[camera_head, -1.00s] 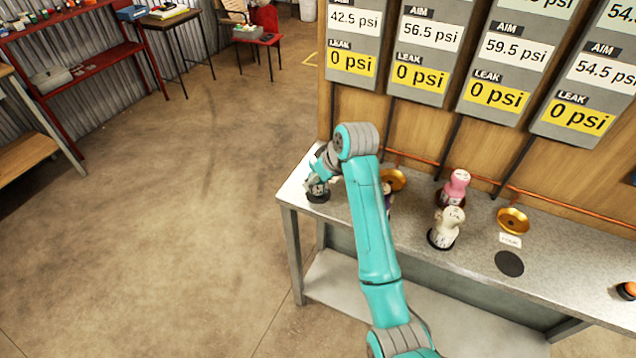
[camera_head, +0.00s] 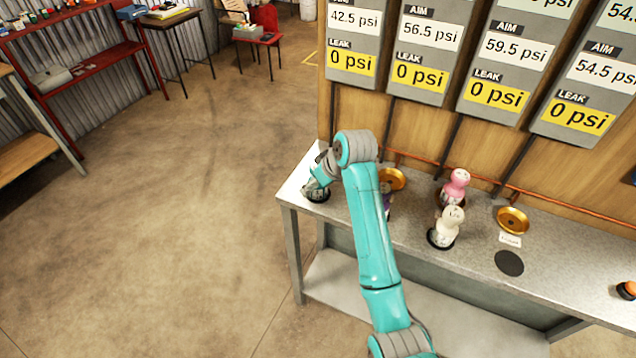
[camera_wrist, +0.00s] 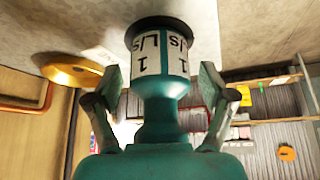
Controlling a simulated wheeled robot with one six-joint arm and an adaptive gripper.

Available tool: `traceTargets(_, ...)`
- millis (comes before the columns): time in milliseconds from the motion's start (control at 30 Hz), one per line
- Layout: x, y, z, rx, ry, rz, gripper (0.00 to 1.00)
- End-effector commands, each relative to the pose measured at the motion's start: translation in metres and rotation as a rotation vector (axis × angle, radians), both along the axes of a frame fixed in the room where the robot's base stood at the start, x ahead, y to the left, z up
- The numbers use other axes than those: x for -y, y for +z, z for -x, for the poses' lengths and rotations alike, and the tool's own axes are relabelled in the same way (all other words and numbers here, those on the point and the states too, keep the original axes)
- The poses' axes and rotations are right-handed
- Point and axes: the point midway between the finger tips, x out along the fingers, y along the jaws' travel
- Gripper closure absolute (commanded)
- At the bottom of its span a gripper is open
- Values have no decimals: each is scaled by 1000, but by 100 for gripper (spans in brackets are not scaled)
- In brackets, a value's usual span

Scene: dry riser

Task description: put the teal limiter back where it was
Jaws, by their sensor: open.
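The teal limiter (camera_wrist: 160,107) fills the middle of the wrist view, with a teal neck and body and a white "1 L/s" label band. Its label end is at a black disc (camera_wrist: 150,22) on the grey bench surface. My gripper (camera_wrist: 160,80) is open, with one finger on each side of the limiter's neck and visible gaps. In the head view my gripper (camera_head: 318,184) is low over a black round spot (camera_head: 317,195) at the bench's left end. There my gripper and arm mostly hide the limiter.
On the bench (camera_head: 470,262) stand a cream limiter (camera_head: 447,226) and a pink one (camera_head: 456,186). A purple item (camera_head: 387,203) is partly behind my arm. Brass dishes (camera_head: 512,220) line the back; an empty black spot (camera_head: 509,263) lies at right. Gauge panels hang behind.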

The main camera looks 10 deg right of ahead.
Motion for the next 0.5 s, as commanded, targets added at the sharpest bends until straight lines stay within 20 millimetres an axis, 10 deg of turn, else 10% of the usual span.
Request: traceTargets(500, 23, 75, 35, 5, -1, 0, 18)
